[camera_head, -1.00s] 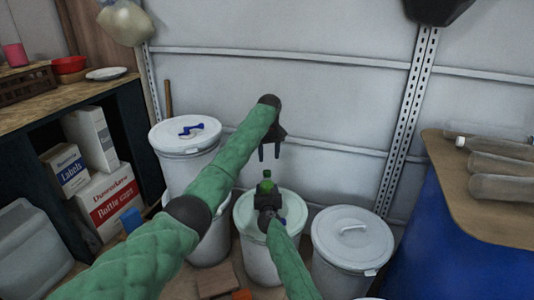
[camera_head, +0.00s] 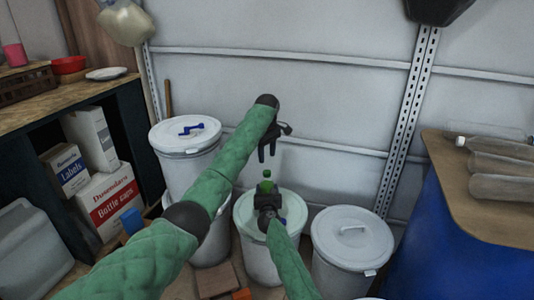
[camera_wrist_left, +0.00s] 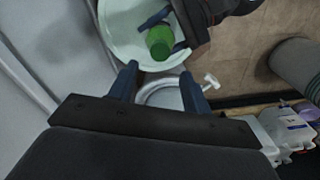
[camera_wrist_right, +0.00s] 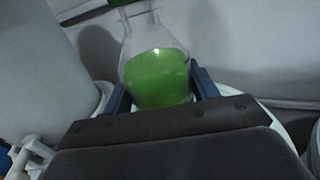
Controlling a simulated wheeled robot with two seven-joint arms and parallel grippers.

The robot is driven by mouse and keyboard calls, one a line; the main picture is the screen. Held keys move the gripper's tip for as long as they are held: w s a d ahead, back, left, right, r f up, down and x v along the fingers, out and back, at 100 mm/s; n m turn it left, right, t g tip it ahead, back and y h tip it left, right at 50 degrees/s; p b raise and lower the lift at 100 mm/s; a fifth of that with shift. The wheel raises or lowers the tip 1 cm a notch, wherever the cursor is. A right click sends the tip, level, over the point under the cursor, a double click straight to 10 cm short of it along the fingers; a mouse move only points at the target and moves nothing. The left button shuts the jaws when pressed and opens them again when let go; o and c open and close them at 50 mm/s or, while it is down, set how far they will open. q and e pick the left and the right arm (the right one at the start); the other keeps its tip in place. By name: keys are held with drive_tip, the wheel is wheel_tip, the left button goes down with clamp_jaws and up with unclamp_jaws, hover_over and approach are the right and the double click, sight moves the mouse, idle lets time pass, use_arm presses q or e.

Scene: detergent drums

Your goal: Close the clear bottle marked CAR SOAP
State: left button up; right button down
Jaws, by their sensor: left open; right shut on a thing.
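The clear bottle holds green liquid and shows best in the right wrist view (camera_wrist_right: 155,72), slightly tilted in the picture. No CAR SOAP marking is legible. My right gripper (camera_wrist_right: 157,85) is shut on its body. A green piece (camera_wrist_right: 122,3) shows at the neck, cut off by the frame's edge; I cannot tell if it is the cap. In the head view the bottle's green top (camera_head: 266,176) stands above my right gripper (camera_head: 268,200), over a white drum. My left gripper (camera_head: 267,155) is open and empty, pointing down above the bottle, apart from it.
The white drum (camera_head: 258,262) stands below the bottle. A lidded drum (camera_head: 352,238) is to its right, another lidded drum (camera_head: 185,150) with a blue item to its left. A shelf with boxes (camera_head: 105,195) is at left, a blue container (camera_head: 440,245) at right. The wall is close behind.

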sight(267, 172)
use_arm(q)
drive_tip(key=shift+f, duration=3.85)
drive_tip(key=c, duration=1)
drive_tip(key=shift+c, duration=0.2)
